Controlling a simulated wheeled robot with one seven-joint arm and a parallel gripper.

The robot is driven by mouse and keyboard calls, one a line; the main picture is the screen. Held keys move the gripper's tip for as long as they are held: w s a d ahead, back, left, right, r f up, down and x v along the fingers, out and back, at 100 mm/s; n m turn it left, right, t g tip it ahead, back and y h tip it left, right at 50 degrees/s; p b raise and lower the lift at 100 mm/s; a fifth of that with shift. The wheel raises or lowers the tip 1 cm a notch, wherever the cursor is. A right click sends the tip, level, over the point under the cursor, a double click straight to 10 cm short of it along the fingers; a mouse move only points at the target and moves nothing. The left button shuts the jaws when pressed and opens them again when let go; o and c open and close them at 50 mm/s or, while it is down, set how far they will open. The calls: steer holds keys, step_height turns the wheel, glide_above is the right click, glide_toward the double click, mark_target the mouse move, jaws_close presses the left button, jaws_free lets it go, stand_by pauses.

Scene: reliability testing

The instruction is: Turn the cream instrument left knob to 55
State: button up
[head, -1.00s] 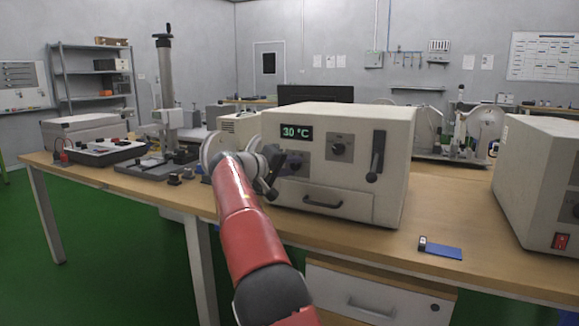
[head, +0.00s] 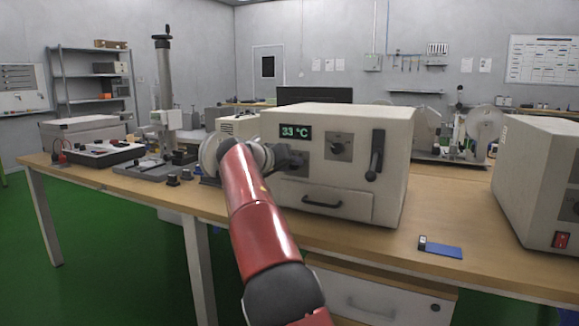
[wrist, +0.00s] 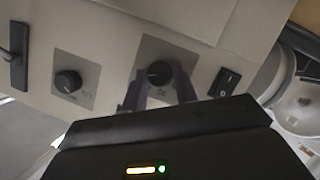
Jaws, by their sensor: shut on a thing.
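The cream instrument (head: 385,205) stands on the bench in the middle of the head view. Its display (head: 295,132) reads 33 °C. The left knob (wrist: 159,72) is a dark round knob on a grey plate, seen in the wrist view between the fingertips. My gripper (wrist: 160,88) is shut on the left knob, one finger on each side of it. In the head view my gripper (head: 290,160) is at the front panel below the display, and my red arm reaches in from below. The right knob (head: 338,147) is clear of my gripper and also shows in the wrist view (wrist: 68,82).
A black lever handle (head: 376,155) is on the panel's right side, and a drawer handle (head: 322,202) is below. A rocker switch (wrist: 224,82) lies close to the left knob. A blue item (head: 442,250) lies near the bench's front edge.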

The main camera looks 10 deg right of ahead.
steer(key=shift+f, duration=0.2)
steer(key=o, duration=1)
steer(key=shift+c, duration=0.2)
steer(key=shift+r, duration=0.1)
steer(key=b+v, duration=0.1)
steer(key=v, duration=0.6)
steer(key=shift+s+a, duration=0.25)
steer(key=shift+r, duration=0.15)
